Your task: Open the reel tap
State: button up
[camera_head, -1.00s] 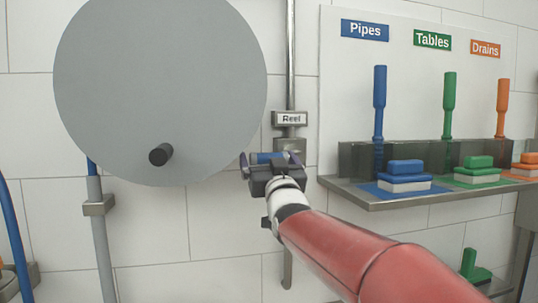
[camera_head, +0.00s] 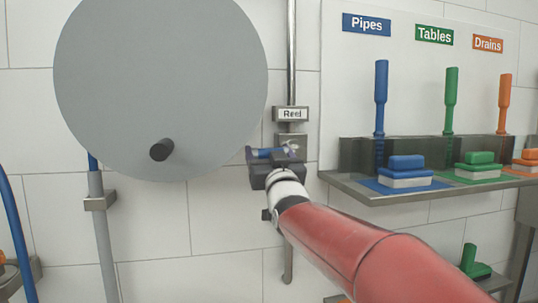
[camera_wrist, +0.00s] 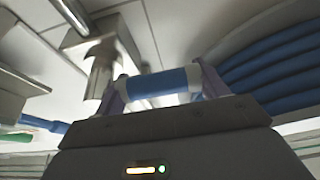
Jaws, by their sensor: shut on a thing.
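The reel tap is on the vertical pipe just below the label plate reading "Reel" (camera_head: 292,114). Its metal body (camera_head: 291,141) shows behind my gripper. Its blue lever (camera_head: 264,153) lies roughly level, pointing left from the body. My gripper (camera_head: 273,154) is at the lever, and its jaws are shut on it. In the wrist view the blue lever (camera_wrist: 157,83) lies between the two purple fingers. Part of the tap body is hidden by my gripper in the head view.
A large grey reel disc (camera_head: 160,85) with a black knob (camera_head: 161,150) is close on the left. A metal shelf (camera_head: 400,196) with coloured brushes stands on the right. Blue hose coils (camera_wrist: 275,65) fill the wrist view's right side. Tiled wall lies below the disc.

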jog(key=shift+f, duration=0.15)
jog(key=d+f+n+g+y, duration=0.2)
jog(key=f+n+g, duration=0.1)
jog(key=n, duration=0.6)
jog(key=w+d+f+n+g+y, duration=0.1)
jog(key=d+f+n+g+y, duration=0.1)
jog(key=n, duration=0.7)
jog(key=shift+w+d+f+n+g+y, duration=0.2)
jog(key=shift+d+f+n+g+y, duration=0.2)
jog(key=shift+f+g+y, duration=0.4)
jog(key=shift+f, duration=0.15)
jog(key=o, duration=1.4)
